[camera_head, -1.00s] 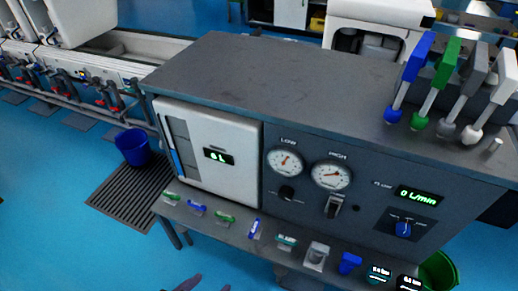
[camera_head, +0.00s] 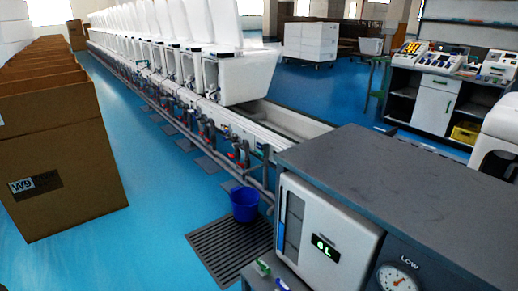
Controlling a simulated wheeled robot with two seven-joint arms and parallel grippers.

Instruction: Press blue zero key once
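I cannot make out a blue zero key in the head view. Small panel devices stand on a far bench at the upper right: one with a yellow-orange face (camera_head: 411,48) and a grey-white one (camera_head: 440,62) beside it. Their single keys are too small to tell. A nearer grey test console (camera_head: 385,185) fills the lower right, with a white front panel (camera_head: 327,238) showing a green "0L" display (camera_head: 325,248) and a dial gauge (camera_head: 397,279) marked LOW. Neither of my grippers shows in the view.
Cardboard boxes (camera_head: 65,150) line the left side. A long row of white toilets (camera_head: 235,75) on a line runs back from the middle. A blue bucket (camera_head: 244,204) stands by a dark floor grate (camera_head: 228,245). Blue floor between boxes and line is clear.

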